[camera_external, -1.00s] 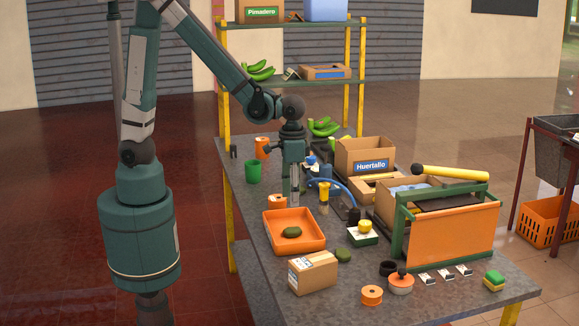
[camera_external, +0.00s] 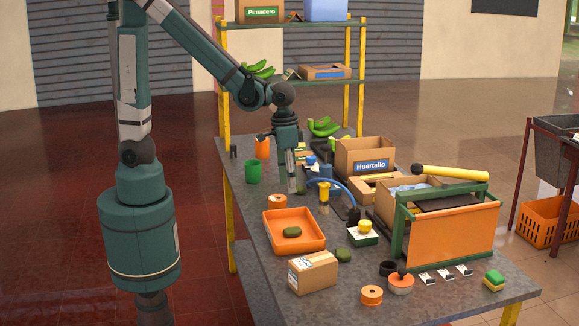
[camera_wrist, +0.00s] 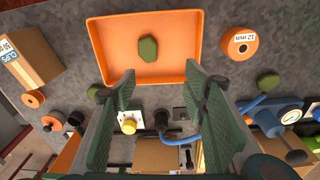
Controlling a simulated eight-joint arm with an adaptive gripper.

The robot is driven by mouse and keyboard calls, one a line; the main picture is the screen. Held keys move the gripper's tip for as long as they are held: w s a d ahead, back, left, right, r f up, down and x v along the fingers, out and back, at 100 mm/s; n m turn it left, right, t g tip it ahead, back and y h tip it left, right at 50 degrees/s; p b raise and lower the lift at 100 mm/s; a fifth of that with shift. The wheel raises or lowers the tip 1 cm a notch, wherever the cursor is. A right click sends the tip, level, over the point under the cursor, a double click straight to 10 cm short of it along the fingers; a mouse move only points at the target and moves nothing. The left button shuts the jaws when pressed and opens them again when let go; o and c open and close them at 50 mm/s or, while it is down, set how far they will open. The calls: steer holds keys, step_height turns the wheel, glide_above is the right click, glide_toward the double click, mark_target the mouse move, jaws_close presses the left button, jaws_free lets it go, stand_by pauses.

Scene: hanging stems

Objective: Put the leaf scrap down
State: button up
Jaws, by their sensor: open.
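My gripper (camera_external: 292,188) is open above the far-left part of the table, behind the orange tray (camera_external: 270,243). In the wrist view my gripper's fingers (camera_wrist: 158,88) stand wide apart with nothing between them. A dark green leaf scrap (camera_external: 292,232) lies flat inside the tray; it also shows in the wrist view (camera_wrist: 148,49). A second leaf scrap (camera_external: 343,256) lies on the table beside the cardboard box. The wrist view shows a leaf scrap (camera_wrist: 268,82) on the bare table right of the fingers, near a blue hose.
An orange spool (camera_external: 277,202) stands by the tray, and a green cup (camera_external: 253,171) farther back. A cardboard box (camera_external: 313,272) sits in front of the tray. A blue hose (camera_wrist: 215,128), a yellow-topped item (camera_wrist: 128,125) and open cartons (camera_external: 365,155) crowd the right side.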

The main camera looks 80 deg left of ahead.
steer(key=s+a+r+t, duration=0.2)
steer(key=s+a+r, duration=0.1)
steer(key=a, duration=0.4)
steer(key=s+a+r+n+t, duration=0.1)
steer(key=s+a+r+t, duration=0.1)
steer(key=a+r, duration=0.4)
steer(key=s+a+r+t, duration=0.2)
steer(key=s+a+r, duration=0.2)
steer(key=a, duration=0.3)
steer(key=shift+s+a+r, duration=0.3)
steer(key=shift+s+r, duration=0.1)
steer(key=shift+s, duration=0.2)
